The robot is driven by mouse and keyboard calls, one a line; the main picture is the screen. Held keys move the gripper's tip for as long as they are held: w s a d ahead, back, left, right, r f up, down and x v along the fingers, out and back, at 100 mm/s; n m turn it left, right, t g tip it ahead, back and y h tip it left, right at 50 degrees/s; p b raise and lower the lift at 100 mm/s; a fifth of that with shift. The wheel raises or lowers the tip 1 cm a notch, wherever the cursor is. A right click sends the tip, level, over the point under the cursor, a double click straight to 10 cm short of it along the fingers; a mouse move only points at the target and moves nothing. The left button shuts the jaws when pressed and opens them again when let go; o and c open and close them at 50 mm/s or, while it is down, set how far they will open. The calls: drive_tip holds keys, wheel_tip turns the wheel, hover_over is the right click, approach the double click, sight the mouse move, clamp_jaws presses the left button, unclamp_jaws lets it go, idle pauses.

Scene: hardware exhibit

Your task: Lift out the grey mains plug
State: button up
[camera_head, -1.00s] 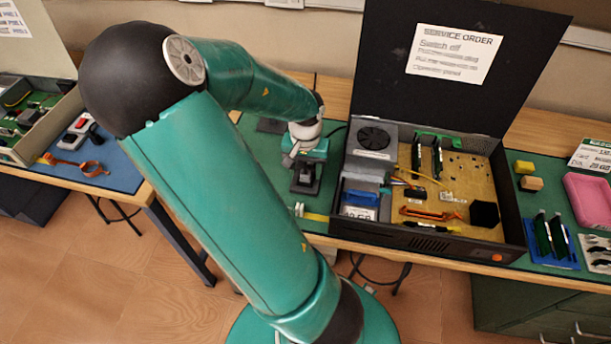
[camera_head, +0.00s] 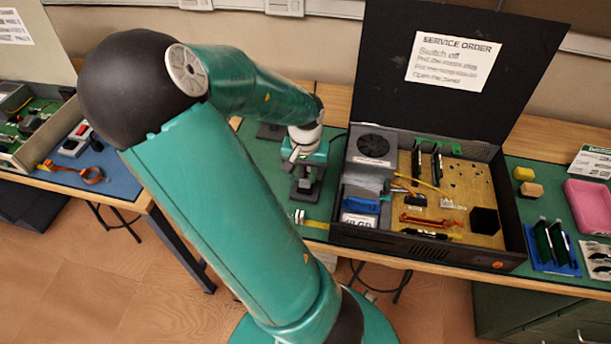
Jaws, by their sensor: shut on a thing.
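My gripper (camera_head: 304,188) points down over the green mat, just left of the open computer case (camera_head: 430,247). Its jaws are shut on what appears to be the grey mains plug. The plug itself is hidden by the jaws or too small to make out. A thin dark cable (camera_head: 334,136) runs between the back left of the case and the area behind my gripper. A dark block (camera_head: 270,131) lies on the mat behind my gripper, partly covered by my arm.
The case's raised black lid (camera_head: 390,70) bears a service order sheet (camera_head: 453,60). To its right are a pink tray (camera_head: 590,204) and a blue card holder (camera_head: 556,266). A second table with a blue mat (camera_head: 122,180) stands left, across a floor gap.

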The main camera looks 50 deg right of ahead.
drive_tip(key=s+a+r, duration=0.6)
drive_tip(key=s+r, duration=0.5)
drive_tip(key=s, duration=0.1)
drive_tip(key=shift+s+r, duration=0.35)
drive_tip(key=shift+s, duration=0.05)
drive_tip(key=shift+s, duration=0.1)
